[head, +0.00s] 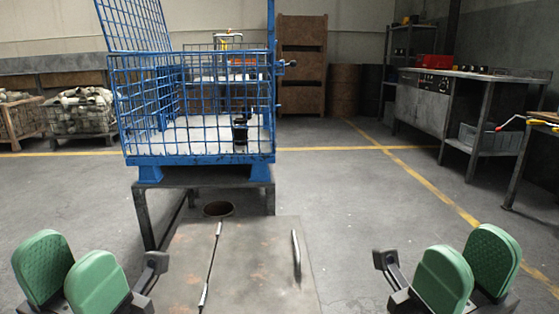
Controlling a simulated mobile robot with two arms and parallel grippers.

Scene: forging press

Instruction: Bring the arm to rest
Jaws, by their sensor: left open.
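My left gripper (69,268) is at the lower left of the head view, its two green pads standing upright and apart with nothing between them. My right gripper (468,264) is at the lower right in a mirrored pose. Its green pads are also apart, and I see nothing held. Both grippers are clear of the metal table (262,270) between them. The arms behind the grippers are mostly out of the picture.
A blue wire cage (145,160) on a dark stand holds a dark cylindrical part (240,132). Two thin metal bars lie on the table, one at right (296,255). A workbench (425,105) stands at right. Open floor (350,220) lies between.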

